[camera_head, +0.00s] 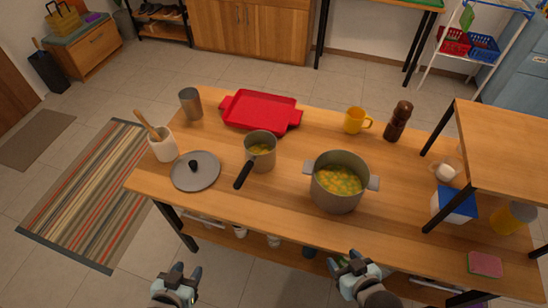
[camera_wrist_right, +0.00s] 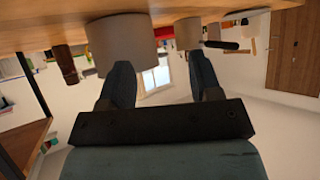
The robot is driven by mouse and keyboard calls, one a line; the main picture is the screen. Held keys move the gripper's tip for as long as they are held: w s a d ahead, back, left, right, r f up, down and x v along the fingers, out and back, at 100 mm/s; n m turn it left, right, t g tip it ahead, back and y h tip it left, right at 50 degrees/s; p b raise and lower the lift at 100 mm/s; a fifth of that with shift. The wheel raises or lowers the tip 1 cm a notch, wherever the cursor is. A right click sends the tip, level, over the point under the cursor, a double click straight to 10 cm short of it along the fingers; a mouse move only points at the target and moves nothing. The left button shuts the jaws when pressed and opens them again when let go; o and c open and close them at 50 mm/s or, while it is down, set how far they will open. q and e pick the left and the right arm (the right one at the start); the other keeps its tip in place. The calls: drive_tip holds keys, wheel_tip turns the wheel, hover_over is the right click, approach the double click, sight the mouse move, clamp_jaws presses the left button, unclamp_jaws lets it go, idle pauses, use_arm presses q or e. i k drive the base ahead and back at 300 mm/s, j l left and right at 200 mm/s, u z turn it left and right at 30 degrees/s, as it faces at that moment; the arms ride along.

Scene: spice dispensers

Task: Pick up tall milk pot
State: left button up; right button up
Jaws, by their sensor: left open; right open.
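A tall grey pot with one long black handle (camera_head: 260,152), which looks like the milk pot, stands upright on the wooden table (camera_head: 215,208) and holds yellowish food. Its handle points to the front left. It also appears in the upside-down right wrist view (camera_wrist_right: 188,33), behind the bigger pot. My left gripper (camera_head: 186,270) is open and empty, in front of the table's front edge at the lower left. My right gripper (camera_head: 345,261) is open and empty, in front of the table below the bigger pot; its fingers also show in the right wrist view (camera_wrist_right: 160,88).
A wide two-handled pot (camera_head: 339,182) with food stands right of the milk pot. A grey lid (camera_head: 195,171) lies to its left, near a white utensil holder (camera_head: 163,146). A red tray (camera_head: 260,111) lies behind. A raised shelf (camera_head: 505,150) stands at right.

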sight(259, 146)
drive_tip(key=i+j, duration=0.1)
drive_tip(key=j, duration=0.35)
drive_tip(key=i+j, duration=0.1)
drive_tip(key=j, duration=0.35)
drive_tip(key=i+j, duration=0.1)
drive_tip(key=j, duration=0.35)
drive_tip(key=i+j, duration=0.1)
drive_tip(key=j, duration=0.35)
drive_tip(key=j+z, duration=0.1)
drive_tip(key=z, duration=0.35)
drive_tip(key=j+z, duration=0.1)
drive_tip(key=z, duration=0.35)
drive_tip(key=j+z, duration=0.1)
drive_tip(key=z, duration=0.85)
drive_tip(key=j, duration=0.1)
